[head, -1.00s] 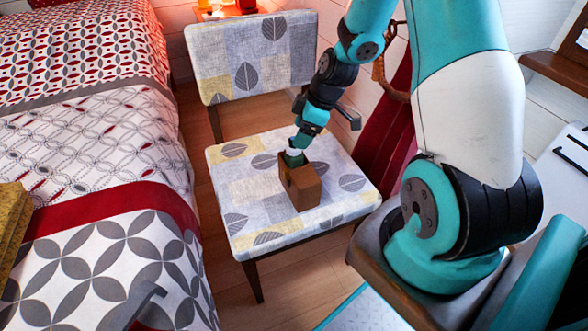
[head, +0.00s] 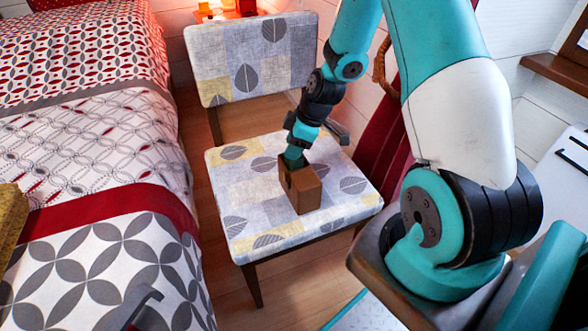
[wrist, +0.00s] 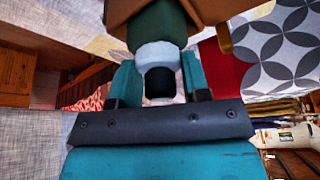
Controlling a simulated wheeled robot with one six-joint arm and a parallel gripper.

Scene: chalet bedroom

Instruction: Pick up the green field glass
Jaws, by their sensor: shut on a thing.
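The green field glass (wrist: 157,28) shows in the wrist view as a dark green body with a pale grey-white part and a black end. My gripper (wrist: 160,82) is shut on it, with one teal finger on each side of the pale part. In the head view my gripper (head: 296,154) points down at the top of a brown box (head: 305,190) on the chair seat. A sliver of dark green (head: 293,163) shows under the fingers there. The rest of the field glass is hidden by the box and gripper.
The box stands on a patterned chair (head: 250,217) with a leaf print and a backrest behind. A bed (head: 95,190) with a red and grey cover is at the left. A small lit red table (head: 212,14) is behind the chair.

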